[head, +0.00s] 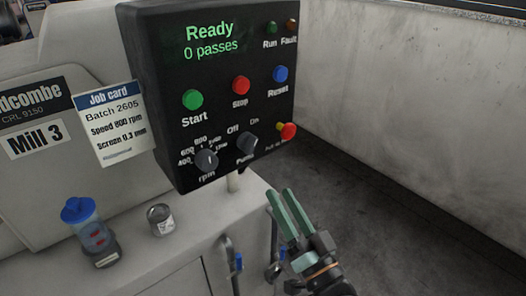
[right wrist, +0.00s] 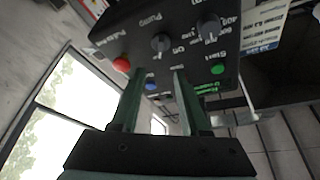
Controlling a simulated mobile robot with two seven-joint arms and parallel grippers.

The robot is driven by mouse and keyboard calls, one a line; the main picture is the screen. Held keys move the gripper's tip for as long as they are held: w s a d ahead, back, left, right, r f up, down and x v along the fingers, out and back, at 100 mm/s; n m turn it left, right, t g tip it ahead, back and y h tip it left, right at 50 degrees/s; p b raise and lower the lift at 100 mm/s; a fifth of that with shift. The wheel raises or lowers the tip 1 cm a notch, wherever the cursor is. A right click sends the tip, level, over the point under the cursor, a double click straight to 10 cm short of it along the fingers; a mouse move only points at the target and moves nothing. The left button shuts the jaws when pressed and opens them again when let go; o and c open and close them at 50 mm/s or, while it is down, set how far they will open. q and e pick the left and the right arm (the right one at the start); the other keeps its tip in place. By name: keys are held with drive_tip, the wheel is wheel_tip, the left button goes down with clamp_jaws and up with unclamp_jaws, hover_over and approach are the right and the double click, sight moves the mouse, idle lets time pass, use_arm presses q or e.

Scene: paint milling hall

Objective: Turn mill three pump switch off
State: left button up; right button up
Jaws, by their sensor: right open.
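The mill three control box (head: 165,60) is dark and reads "Ready, 0 passes". Its pump switch (head: 246,144) is a grey rotary knob at the lower middle, with "Off" and "On" marked above it. Its pointer is too small to read surely. In the right wrist view the pump switch (right wrist: 160,43) shows upside down, beyond the fingertips. My right gripper (head: 281,194) is open and empty, below and right of the switch, apart from it. The fingers also show in the right wrist view (right wrist: 157,76). My left gripper is not in view.
The rpm knob (head: 206,160) sits left of the switch, and a red emergency button (head: 288,131) right of it. Start (head: 193,99), Stop (head: 241,85) and Reset (head: 280,74) buttons are above. A blue-lidded container (head: 90,230) and a small can (head: 160,219) stand below left.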

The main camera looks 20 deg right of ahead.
sight(253, 148)
drive_tip(key=p+x, duration=0.1)
drive_tip(key=x, duration=1.1)
drive_tip(key=shift+w+a+p, duration=0.15)
drive_tip(key=shift+p, duration=0.25)
drive_tip(key=shift+c, duration=0.2)
clamp_jaws()
